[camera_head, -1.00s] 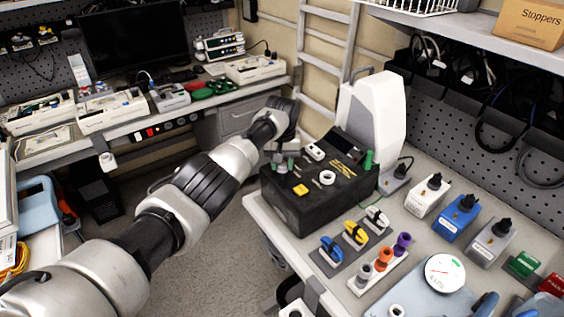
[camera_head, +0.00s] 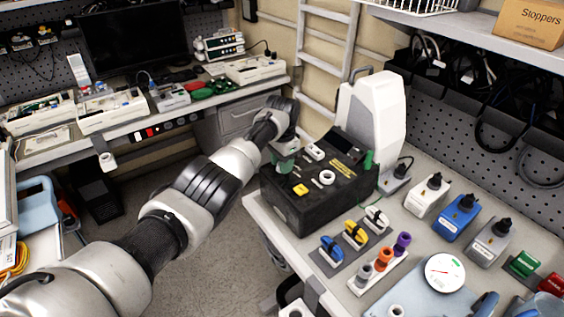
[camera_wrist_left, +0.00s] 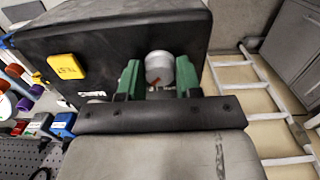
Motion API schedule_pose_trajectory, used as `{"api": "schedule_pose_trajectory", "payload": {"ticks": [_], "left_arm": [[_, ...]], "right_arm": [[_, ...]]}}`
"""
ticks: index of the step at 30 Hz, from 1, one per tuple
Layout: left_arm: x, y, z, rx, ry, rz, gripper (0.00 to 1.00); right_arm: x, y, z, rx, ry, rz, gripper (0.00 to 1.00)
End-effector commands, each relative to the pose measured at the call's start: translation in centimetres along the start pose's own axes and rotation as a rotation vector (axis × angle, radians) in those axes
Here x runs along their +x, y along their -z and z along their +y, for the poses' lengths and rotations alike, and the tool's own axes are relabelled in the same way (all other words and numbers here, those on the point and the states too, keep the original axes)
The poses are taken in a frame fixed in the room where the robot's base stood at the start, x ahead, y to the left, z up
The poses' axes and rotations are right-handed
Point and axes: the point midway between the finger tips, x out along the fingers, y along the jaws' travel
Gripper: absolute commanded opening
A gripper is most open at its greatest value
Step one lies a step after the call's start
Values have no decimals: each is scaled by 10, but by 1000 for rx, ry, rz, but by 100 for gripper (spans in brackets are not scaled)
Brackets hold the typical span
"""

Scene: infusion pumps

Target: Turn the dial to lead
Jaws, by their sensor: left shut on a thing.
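The black box (camera_head: 310,205) stands on the right bench, with a yellow button (camera_head: 301,189) and a white ring (camera_head: 327,177) on its top. The grey dial (camera_wrist_left: 160,67) is on the same box in the left wrist view, beside the yellow button (camera_wrist_left: 66,68). My left gripper (camera_head: 286,158) is at the box's far left corner. In the wrist view its green fingers (camera_wrist_left: 158,80) are shut on the dial, one on each side. The gripper hides the dial in the head view. The dial's markings are not readable. My right gripper is not in view.
A white upright device (camera_head: 372,115) stands behind the box. White, blue and grey boxes (camera_head: 457,216) line the right side. Open floor (camera_head: 215,260) lies left of the bench.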

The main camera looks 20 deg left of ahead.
Motion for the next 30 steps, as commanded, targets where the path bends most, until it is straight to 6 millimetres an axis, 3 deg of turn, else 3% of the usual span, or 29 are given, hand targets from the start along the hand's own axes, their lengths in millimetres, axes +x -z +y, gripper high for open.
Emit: {"api": "schedule_pose_trajectory", "payload": {"ticks": [15, 30], "left_arm": [[-2, 1, -1, 354, 4, 4, 11], [-2, 1, -1, 430, 5, 4, 11]], "right_arm": [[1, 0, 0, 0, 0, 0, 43], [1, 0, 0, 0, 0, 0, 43]]}}
